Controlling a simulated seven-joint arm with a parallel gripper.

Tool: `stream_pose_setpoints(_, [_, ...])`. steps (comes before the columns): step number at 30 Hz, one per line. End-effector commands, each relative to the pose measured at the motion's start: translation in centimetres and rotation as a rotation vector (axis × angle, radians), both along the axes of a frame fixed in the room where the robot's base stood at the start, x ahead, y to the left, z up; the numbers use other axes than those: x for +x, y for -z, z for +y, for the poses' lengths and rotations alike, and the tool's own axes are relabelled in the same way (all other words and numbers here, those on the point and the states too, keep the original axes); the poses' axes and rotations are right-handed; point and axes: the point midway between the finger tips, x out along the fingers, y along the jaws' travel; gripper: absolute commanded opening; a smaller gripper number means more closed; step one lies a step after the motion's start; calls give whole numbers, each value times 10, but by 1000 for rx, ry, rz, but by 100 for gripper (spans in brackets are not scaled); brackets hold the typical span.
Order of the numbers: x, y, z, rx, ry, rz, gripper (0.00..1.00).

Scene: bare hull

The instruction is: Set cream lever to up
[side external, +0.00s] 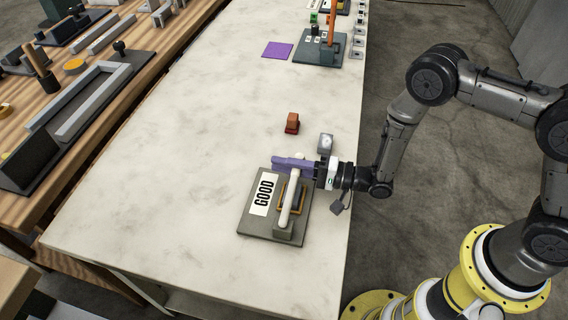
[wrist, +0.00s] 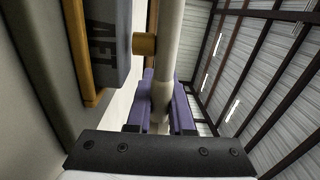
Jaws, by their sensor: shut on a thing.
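The cream lever (side external: 289,206) is a long pale bar on a grey base plate (side external: 262,232) near the front of the table. It runs from a grey block at the plate's near edge towards the far edge; its exact tilt is hard to judge. My gripper (side external: 283,163) comes in from the right, its purple fingers around the lever's far end. In the wrist view the lever (wrist: 170,40) passes between the purple fingers (wrist: 163,103), which are shut on it. The fingers partly hide the lever's end.
A red-brown block (side external: 292,123) and a grey block (side external: 325,143) stand just beyond. A purple square (side external: 277,50) and a dark fixture (side external: 320,51) lie farther back. The table's left side is clear.

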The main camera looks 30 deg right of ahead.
Motion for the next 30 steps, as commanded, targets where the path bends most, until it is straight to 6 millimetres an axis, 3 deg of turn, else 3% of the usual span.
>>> stream_pose_setpoints(8, [-1, -2, 0, -14, 0, -11, 0])
stream_pose_setpoints(14, [-2, -14, 1, -71, 0, -70, 0])
stream_pose_setpoints(30, [-20, -76, 18, -406, -2, -407, 0])
